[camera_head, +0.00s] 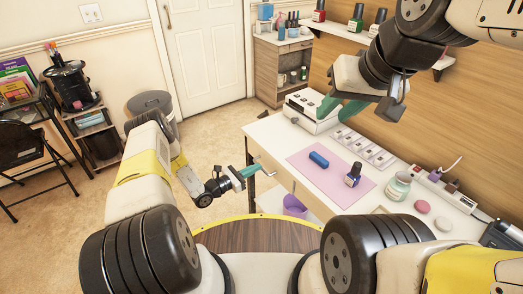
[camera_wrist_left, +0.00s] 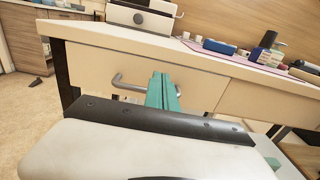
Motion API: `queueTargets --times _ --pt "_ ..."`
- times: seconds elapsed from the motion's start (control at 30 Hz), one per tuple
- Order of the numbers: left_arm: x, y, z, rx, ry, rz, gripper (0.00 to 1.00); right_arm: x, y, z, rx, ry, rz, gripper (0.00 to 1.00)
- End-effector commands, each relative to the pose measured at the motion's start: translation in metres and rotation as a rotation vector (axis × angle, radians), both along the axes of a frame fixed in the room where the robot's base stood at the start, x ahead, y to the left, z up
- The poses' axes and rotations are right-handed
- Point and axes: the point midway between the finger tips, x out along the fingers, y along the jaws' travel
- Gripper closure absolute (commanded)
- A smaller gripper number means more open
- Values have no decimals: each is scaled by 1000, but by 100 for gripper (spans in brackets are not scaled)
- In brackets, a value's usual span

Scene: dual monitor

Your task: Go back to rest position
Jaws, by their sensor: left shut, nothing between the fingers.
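My left gripper (camera_head: 251,171) has teal fingers and is shut and empty. It is by the front of the white desk (camera_head: 262,137), at the drawer side. The drawer front (camera_wrist_left: 210,88) looks closed. My right gripper (camera_head: 340,107) is high over the desk's far side, in front of the white device (camera_head: 310,112). Its teal fingers are partly hidden by the wrist, so its opening is unclear.
A glass jar (camera_head: 398,186) and a power strip (camera_head: 445,189) are nearby. A purple bin (camera_head: 295,206) is below. The floor left of the desk is open.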

Motion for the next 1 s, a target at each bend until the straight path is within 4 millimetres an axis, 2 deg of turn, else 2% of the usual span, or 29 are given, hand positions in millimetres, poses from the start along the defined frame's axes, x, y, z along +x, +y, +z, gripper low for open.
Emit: queueTargets --times 0.03,0.1,0.3,0.5,0.7,0.77,0.87,1.0 --pt "-8 13 0 0 2 5 100 0 0 0 0 -1 0 68" --pt "-18 27 0 0 4 4 100 0 0 0 0 0 0 68" --pt "-41 57 -1 0 2 3 100 0 0 0 0 0 0 68" --pt "-52 71 0 0 1 -1 100 0 0 0 0 0 0 68" --pt "-53 73 3 5 -4 -10 100 0 0 0 0 0 0 68" --pt "-51 72 13 18 -18 -32 100 0 0 0 0 0 0 68" --pt "-47 68 45 66 -65 -111 100 0 0 0 0 0 0 68" --pt "-49 57 111 183 -164 -284 100 0 0 0 0 0 0 68"
